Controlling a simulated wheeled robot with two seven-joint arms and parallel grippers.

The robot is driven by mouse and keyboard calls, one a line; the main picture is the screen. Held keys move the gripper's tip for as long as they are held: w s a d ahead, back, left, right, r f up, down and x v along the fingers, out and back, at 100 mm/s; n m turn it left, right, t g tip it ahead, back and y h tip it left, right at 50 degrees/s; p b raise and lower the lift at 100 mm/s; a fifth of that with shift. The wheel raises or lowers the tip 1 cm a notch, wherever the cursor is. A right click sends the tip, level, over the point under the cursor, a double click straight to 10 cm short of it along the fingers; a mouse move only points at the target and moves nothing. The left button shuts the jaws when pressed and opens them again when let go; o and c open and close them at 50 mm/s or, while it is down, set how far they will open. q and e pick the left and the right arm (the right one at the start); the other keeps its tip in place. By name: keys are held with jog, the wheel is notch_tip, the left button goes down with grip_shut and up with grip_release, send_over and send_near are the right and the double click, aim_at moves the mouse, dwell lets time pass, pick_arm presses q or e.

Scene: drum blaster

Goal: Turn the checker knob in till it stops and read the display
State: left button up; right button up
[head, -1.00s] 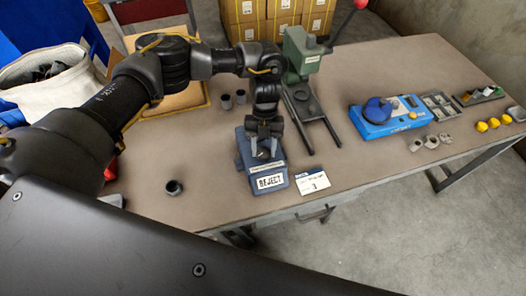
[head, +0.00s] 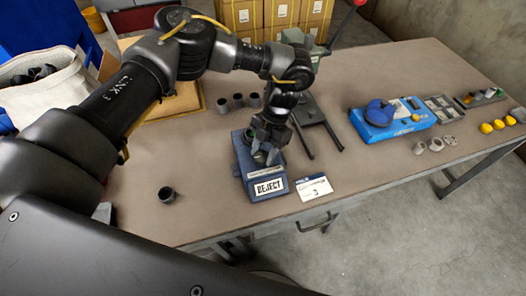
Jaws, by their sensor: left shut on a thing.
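The checker (head: 277,185) is a dark blue block near the front edge of the table in the head view. Its front plate (head: 269,187) reads REJECT in black on white. My left gripper (head: 265,154) comes down over the top of the checker, its fingers shut on the knob there. The knob is small and mostly hidden by the fingers, so how far in it sits cannot be told. My right gripper is not in view.
A white card (head: 314,188) lies right of the checker. A dark cup (head: 167,195) stands to its left, and several more stand behind. A green press (head: 300,42) is at the back. A blue device (head: 395,118) sits to the right, with yellow parts (head: 492,126) beyond.

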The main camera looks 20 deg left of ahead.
pick_arm(q)
jog(key=shift+s+f, duration=0.15)
jog(key=shift+s, duration=0.05)
dwell(0.7)
jog(key=o, duration=1)
jog(key=shift+c, duration=0.2)
jog(key=b+v, duration=0.1)
jog(key=v, duration=1)
jog(key=shift+b, duration=0.35)
